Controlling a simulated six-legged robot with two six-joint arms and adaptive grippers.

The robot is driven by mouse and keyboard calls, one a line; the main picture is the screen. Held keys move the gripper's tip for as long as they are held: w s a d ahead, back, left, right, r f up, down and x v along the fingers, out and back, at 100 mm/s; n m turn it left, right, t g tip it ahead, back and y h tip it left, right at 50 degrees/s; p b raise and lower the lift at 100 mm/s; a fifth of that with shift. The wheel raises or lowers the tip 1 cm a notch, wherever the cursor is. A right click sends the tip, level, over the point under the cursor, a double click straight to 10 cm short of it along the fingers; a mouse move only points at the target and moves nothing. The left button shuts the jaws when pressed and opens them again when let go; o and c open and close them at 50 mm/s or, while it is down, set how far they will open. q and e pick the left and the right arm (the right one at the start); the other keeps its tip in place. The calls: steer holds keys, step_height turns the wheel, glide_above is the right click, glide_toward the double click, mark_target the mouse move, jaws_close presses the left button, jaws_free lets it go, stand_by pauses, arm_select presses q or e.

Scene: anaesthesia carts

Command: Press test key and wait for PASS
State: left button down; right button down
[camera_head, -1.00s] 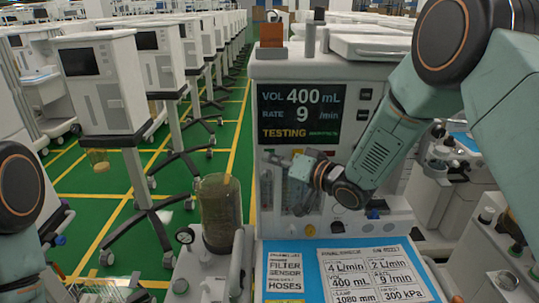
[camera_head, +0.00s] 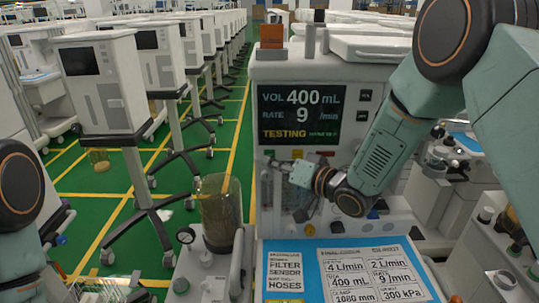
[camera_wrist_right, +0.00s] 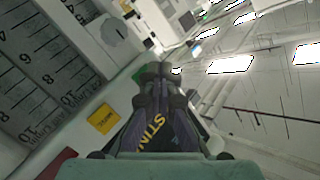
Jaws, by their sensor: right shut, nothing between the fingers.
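The machine's screen (camera_head: 299,113) shows VOL 400 mL, RATE 9 /min and TESTING in yellow, with small green text beside it too fine to read. A row of coloured keys sits under the screen, with a green key (camera_head: 268,153) at its left end and a red key (camera_head: 326,153) at its right. My right gripper (camera_head: 272,163) is shut and empty, just below the green key. In the right wrist view a green patch (camera_wrist_right: 139,74) shows beside its fingertips; I cannot tell whether they touch. Only part of my left arm shows, without its gripper.
A blue board with white setting cards (camera_head: 345,272) lies in front of the screen. A bellows canister (camera_head: 220,212) and small gauge (camera_head: 185,235) stand left of it. More carts line the left and right. The green floor aisle is mostly clear.

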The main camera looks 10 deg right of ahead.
steer(key=s, duration=0.2)
steer(key=s+a+p, duration=0.1)
steer(key=s, duration=0.1)
steer(key=shift+s, duration=0.4)
stand_by(0.4)
